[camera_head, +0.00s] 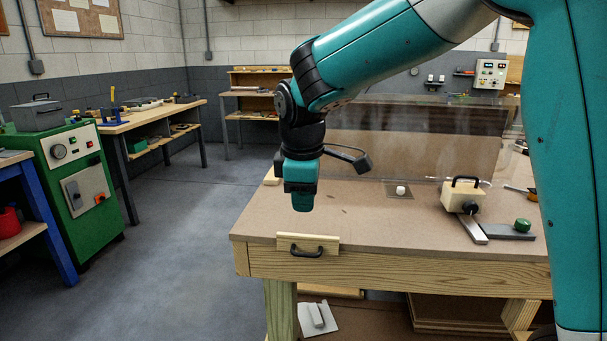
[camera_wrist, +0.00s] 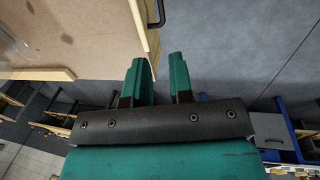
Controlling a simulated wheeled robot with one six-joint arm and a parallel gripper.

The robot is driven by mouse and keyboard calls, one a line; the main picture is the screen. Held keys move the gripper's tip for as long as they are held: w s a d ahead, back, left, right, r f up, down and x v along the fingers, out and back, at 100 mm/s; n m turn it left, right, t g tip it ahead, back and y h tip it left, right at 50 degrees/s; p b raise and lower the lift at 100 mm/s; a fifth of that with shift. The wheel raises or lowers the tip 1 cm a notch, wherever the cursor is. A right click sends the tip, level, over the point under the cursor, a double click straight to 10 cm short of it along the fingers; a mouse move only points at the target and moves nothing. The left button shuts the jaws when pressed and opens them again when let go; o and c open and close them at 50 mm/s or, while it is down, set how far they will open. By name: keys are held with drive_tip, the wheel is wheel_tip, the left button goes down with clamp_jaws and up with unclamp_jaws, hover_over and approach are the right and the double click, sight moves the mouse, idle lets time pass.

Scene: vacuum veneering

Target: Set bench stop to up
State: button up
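The bench stop looks to be the pale wooden block with a black bow handle (camera_head: 308,245) at the front left edge of the workbench (camera_head: 360,215). Its top edge stands slightly above the bench top. In the wrist view the wooden block (camera_wrist: 138,14) and its dark handle show at the top, partly cut off by the frame. My gripper (camera_head: 303,207) points down above and behind the block in the head view, apart from it. In the wrist view its two green fingers (camera_wrist: 159,62) have a gap between them with nothing in it.
A cream block with a black handle (camera_head: 461,196), a metal square (camera_head: 510,231) and a small white piece (camera_head: 401,190) lie on the bench. A clear sheet (camera_head: 420,140) stands behind. The floor left of the bench (camera_head: 180,240) is free.

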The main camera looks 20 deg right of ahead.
drive_tip(key=shift+s+a+r, duration=0.1)
drive_tip(key=shift+s+r, duration=0.05)
drive_tip(key=shift+r, duration=0.95)
drive_tip(key=shift+s+a+r, duration=0.1)
drive_tip(key=shift+s+r, duration=0.05)
drive_tip(key=shift+r, duration=0.95)
drive_tip(key=s+a+m+g+y+p, duration=0.1)
drive_tip(key=s+a, duration=0.3)
drive_tip(key=s, duration=0.8)
drive_tip(key=s+a+m+y+p, duration=0.3)
drive_tip(key=s+y+p, duration=0.1)
drive_tip(key=s, duration=0.7)
drive_tip(key=shift+s+a+r+m+g, duration=0.2)
drive_tip(key=shift+s+a+m+g, duration=0.1)
drive_tip(key=shift+s+a+g, duration=0.1)
drive_tip(key=shift+d, duration=0.1)
